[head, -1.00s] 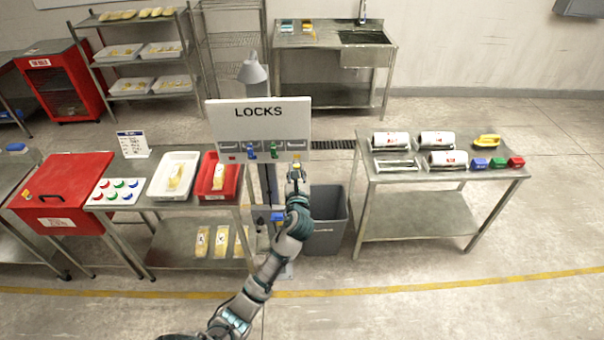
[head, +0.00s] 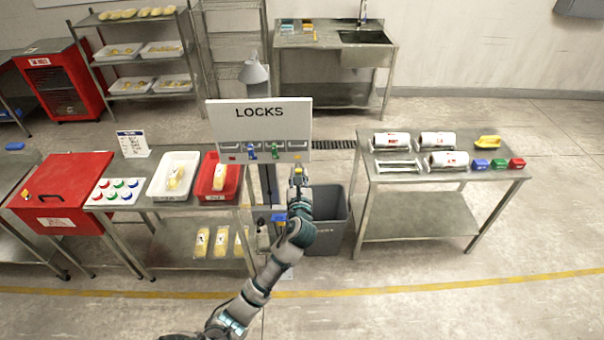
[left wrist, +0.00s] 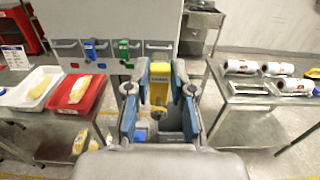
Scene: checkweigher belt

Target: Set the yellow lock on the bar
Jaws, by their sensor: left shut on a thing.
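My left gripper (head: 298,178) is shut on the yellow lock (left wrist: 159,82). The lock stands upright between the two fingers in the left wrist view. The white LOCKS board (head: 258,128) carries a row of bars. The rightmost bar (left wrist: 159,45) looks empty and appears just above the held lock in the wrist view; the depth between them is hard to judge. A blue lock (head: 252,151) and a green lock (head: 275,151) hang on the two middle bars. The left bar (left wrist: 67,44) looks empty. My right gripper is out of view.
A grey bin (head: 333,215) stands below the gripper. Right of it is a steel table (head: 410,178) with white rolls and coloured blocks. At left are a red tray (head: 231,190), a white tray (head: 157,188) and a red box (head: 60,185).

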